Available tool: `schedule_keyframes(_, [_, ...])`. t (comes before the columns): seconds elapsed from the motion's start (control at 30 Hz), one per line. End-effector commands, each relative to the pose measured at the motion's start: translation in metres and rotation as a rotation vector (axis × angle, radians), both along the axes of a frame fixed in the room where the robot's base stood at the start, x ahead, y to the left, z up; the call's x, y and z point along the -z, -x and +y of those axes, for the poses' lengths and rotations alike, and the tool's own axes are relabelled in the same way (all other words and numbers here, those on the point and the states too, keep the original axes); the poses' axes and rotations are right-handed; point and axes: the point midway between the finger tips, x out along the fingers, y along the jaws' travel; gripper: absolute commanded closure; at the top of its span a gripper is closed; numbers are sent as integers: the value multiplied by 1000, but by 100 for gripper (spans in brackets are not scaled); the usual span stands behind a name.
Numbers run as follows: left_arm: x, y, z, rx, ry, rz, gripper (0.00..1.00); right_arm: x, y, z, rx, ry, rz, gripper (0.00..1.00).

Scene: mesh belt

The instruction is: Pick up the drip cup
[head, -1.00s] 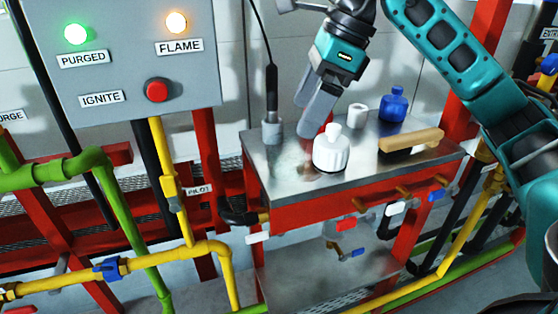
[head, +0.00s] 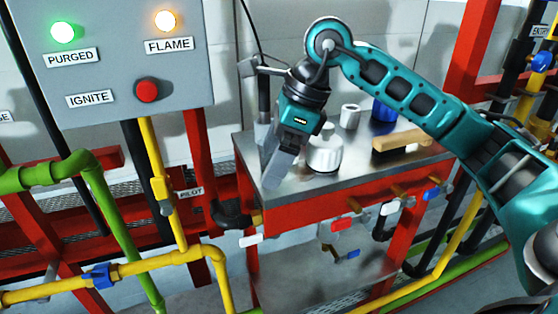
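A small white open-topped cup (head: 349,116) stands upright near the back of the steel-topped table; it looks most like the drip cup, but I cannot be sure. My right gripper (head: 272,178) points down at the table's left front edge, left of a white bottle (head: 325,154) and well apart from the white cup. Its fingers overlap from this angle, so their gap is hidden. I see nothing held in it. My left gripper is not in view.
On the steel-topped table (head: 305,183) are a blue bottle (head: 383,110) and a wooden-backed brush (head: 402,140). A grey holder with a dark rod (head: 263,95) is partly behind my gripper. Valves with coloured handles (head: 342,224) project below the front edge. A control panel (head: 110,60) stands left.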

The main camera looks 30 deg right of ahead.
Motion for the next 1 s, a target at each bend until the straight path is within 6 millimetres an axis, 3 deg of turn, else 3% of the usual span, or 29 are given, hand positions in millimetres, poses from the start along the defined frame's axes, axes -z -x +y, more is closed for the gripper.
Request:
schedule_keyframes(0.07, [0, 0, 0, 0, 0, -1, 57, 0, 0, 0, 0, 0, 0, 7])
schedule_keyframes(0.57, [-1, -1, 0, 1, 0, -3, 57, -1, 0, 0, 0, 0, 0, 55])
schedule_keyframes(0.83, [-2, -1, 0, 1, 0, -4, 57, -2, 0, 0, 0, 0, 0, 57])
schedule_keyframes(1.0, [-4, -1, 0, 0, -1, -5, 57, -12, 0, 0, 0, -3, -2, 57])
